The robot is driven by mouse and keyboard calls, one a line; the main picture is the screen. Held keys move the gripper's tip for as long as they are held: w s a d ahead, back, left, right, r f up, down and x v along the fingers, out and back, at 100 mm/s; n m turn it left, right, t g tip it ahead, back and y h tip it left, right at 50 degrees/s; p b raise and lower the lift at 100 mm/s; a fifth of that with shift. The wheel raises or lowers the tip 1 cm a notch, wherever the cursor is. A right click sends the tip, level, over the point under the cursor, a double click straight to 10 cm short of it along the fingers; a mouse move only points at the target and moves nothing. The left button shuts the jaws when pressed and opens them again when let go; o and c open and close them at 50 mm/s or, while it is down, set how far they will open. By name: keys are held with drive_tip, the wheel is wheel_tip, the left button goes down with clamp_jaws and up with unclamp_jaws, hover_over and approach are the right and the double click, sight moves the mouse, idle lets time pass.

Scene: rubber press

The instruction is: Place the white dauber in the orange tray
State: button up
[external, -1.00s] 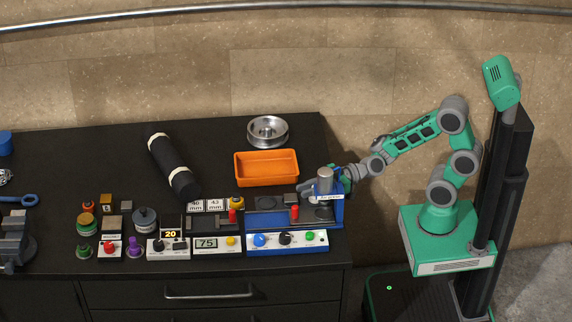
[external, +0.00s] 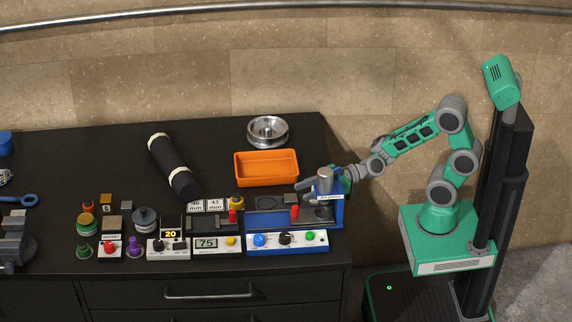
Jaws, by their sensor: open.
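The orange tray (external: 266,179) sits empty on the black bench, behind the blue press. I cannot make out a white dauber in the external view; it may be hidden or too small to tell. My gripper (external: 306,183) is low over the bench, just right of the tray's front right corner and partly hidden behind the press head. Its jaws are open, and I see nothing held between them.
The blue press (external: 335,213) with its grey cylinder stands in front of my gripper. A metal pulley wheel (external: 267,130) lies behind the tray. A black roll (external: 172,167) lies to the left.

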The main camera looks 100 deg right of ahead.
drive_tip(key=b+v, duration=0.1)
drive_tip(key=v, duration=0.5)
drive_tip(key=shift+s+d+b, duration=0.25)
drive_tip(key=shift+s+b, duration=0.05)
drive_tip(key=shift+b, duration=0.1)
drive_tip(key=shift+o, duration=0.5)
drive_tip(key=shift+s+d+r, duration=0.1)
drive_tip(key=shift+s, duration=0.4)
wheel_tip(320, 180, up, 11)
drive_tip(key=d+p, duration=0.1)
drive_tip(key=p, duration=0.9)
drive_tip(key=f+g, duration=0.1)
drive_tip(key=f, duration=0.2)
drive_tip(key=f+g, duration=0.2)
drive_tip(key=s+f+g, duration=0.1)
drive_tip(key=f, duration=0.2)
drive_tip(key=shift+s+d+f+n+h+p, duration=0.1)
drive_tip(key=shift+d+f+n+h+p, duration=0.2)
drive_tip(key=shift+f+n+h+p, duration=0.1)
drive_tip(key=shift+g, duration=0.3)
drive_tip(key=x, duration=0.7)
drive_tip(key=shift+a+f+p, duration=0.25)
drive_tip(key=shift+a+p, duration=0.1)
drive_tip(key=shift+p, duration=0.05)
